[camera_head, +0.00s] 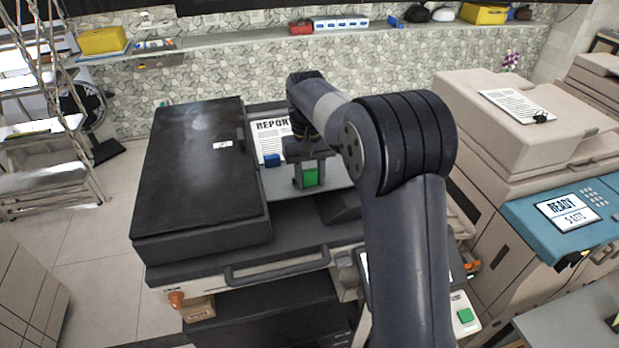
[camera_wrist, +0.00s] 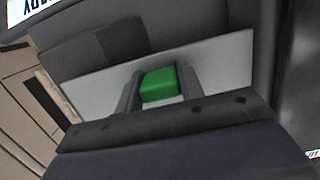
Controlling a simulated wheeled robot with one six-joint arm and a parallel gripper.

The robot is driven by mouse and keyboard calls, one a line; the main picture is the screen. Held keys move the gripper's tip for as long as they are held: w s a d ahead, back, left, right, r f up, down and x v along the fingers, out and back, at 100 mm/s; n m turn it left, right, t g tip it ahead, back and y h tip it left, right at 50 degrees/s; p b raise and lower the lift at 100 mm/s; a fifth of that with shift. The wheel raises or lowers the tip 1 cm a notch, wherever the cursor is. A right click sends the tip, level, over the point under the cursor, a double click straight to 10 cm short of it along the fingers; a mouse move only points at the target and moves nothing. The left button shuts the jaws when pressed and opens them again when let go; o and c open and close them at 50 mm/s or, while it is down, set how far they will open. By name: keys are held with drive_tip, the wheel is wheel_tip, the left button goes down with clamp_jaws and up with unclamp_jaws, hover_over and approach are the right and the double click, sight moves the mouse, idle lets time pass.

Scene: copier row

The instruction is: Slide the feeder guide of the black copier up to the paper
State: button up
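The black copier (camera_head: 200,170) stands at the left centre, with a dark closed lid and a grey feeder tray (camera_head: 335,176) to the lid's right. A paper headed REPORT (camera_head: 268,137) lies on the tray; my arm hides its right side. A blue block (camera_head: 272,160) sits at the paper's near edge. A green block (camera_head: 310,177), apparently the feeder guide's grip, stands nearer and to the right, apart from the visible paper. My gripper (camera_head: 309,182) has its fingers on both sides of the green block. In the wrist view the green block (camera_wrist: 158,85) fills the space between the fingers (camera_wrist: 160,90).
A beige copier (camera_head: 510,140) with a teal READY panel (camera_head: 560,213) stands close at the right. A shelf (camera_head: 230,40) with boxes runs along the back wall. A ladder (camera_head: 45,130) is at the left. My arm covers the black copier's right part.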

drive_tip(key=c, duration=0.5)
drive_tip(key=shift+o, duration=0.2)
drive_tip(key=shift+w+a+p, duration=0.2)
drive_tip(key=shift+w+p, duration=0.35)
drive_tip(key=shift+w, duration=0.35)
drive_tip(key=shift+w+a, duration=0.2)
drive_tip(key=shift+w, duration=0.9)
